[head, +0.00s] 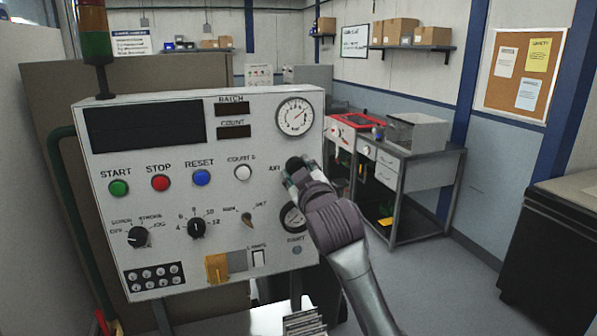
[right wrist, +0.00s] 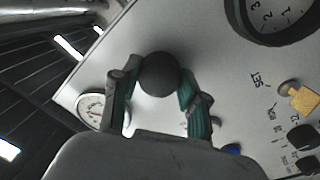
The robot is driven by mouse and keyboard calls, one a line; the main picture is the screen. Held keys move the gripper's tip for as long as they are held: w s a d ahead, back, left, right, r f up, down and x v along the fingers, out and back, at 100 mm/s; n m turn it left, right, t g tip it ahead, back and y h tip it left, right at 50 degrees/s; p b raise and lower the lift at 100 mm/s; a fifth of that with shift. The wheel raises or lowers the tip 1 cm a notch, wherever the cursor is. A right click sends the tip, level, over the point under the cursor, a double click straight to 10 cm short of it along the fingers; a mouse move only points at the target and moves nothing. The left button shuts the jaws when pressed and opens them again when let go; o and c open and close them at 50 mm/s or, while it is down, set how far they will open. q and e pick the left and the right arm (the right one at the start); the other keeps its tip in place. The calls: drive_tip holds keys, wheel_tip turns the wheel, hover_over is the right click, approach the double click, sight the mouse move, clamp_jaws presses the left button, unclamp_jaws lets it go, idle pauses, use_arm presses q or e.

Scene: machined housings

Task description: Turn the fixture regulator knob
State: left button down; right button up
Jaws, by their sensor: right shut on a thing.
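The fixture regulator knob (head: 293,162) is a round black knob on the right side of the light grey control panel (head: 215,147), below the white gauge (head: 294,117). In the right wrist view the knob (right wrist: 159,74) sits between the two green-and-grey fingers. My right gripper (head: 297,174) is shut on it, with one finger on each side (right wrist: 155,88). My gripper and wrist hide part of the panel around the knob in the head view. My left gripper is not in view.
A dark-rimmed gauge (head: 292,217) is close below my right gripper. START, STOP and RESET buttons, a white button (head: 243,173) and black selector knobs (head: 196,226) are to the left. A grey workbench (head: 415,190) stands behind on the right, with open floor in front of it.

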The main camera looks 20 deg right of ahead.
drive_tip(key=shift+f, duration=0.15)
drive_tip(key=o, duration=1.1)
drive_tip(key=shift+o, duration=0.2)
drive_tip(key=s, duration=1.2)
drive_tip(key=shift+a+f, duration=0.15)
drive_tip(key=shift+a, duration=0.05)
